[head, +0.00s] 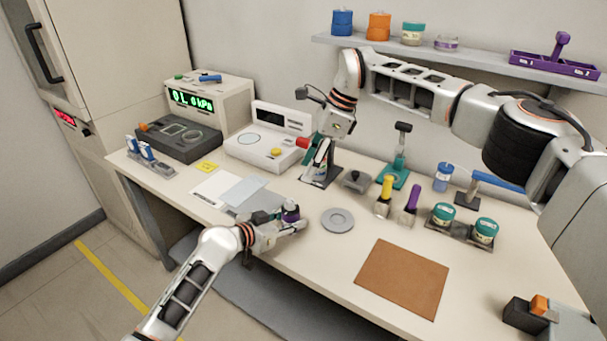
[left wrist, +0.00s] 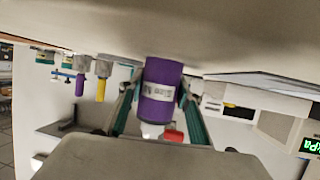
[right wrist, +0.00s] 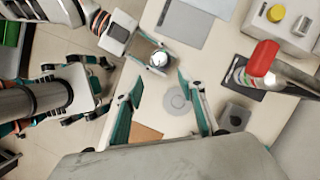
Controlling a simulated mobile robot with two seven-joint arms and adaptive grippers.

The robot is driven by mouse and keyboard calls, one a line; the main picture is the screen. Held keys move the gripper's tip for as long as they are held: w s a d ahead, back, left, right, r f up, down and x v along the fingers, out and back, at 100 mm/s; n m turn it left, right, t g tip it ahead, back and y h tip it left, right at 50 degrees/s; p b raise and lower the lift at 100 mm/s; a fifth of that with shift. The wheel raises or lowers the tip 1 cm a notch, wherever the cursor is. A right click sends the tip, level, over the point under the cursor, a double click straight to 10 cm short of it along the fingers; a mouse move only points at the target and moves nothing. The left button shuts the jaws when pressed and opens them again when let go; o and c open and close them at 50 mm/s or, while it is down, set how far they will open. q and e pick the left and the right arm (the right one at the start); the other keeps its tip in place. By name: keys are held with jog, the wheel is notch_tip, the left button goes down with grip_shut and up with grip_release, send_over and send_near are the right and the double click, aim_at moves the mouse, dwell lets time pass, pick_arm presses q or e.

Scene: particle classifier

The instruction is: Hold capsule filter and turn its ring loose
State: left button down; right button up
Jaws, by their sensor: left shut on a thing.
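The capsule filter (head: 291,210) has a purple body and a white top. It stands upright near the front edge of the bench. My left gripper (head: 293,224) is shut around it from the front. The left wrist view shows the purple body (left wrist: 161,90) with a white label between the teal fingers, its white end pointing down in that picture. From above, the round white top (right wrist: 158,59) shows in the right wrist view; I cannot tell the ring apart clearly. My right gripper (right wrist: 160,78) is open and empty, higher up, and its fingers point toward the filter.
A grey disc (head: 338,221) lies right of the filter, with a brown mat (head: 402,278) beyond. A red-topped item (right wrist: 263,58) rises from a dark stand near my right gripper. Instruments (head: 265,148) stand behind.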

jog(key=s+a+m+h, duration=0.1)
jog(key=a+m, duration=0.1)
jog(key=m, duration=0.1)
jog(key=m+t+h, duration=0.4)
jog(key=m+h, duration=0.2)
jog(key=m, duration=1.5)
send_near(290, 201)
jog(key=x, duration=0.8)
jog(key=shift+w+f, duration=0.25)
jog(key=shift+f, duration=0.05)
jog(key=c, duration=1.1)
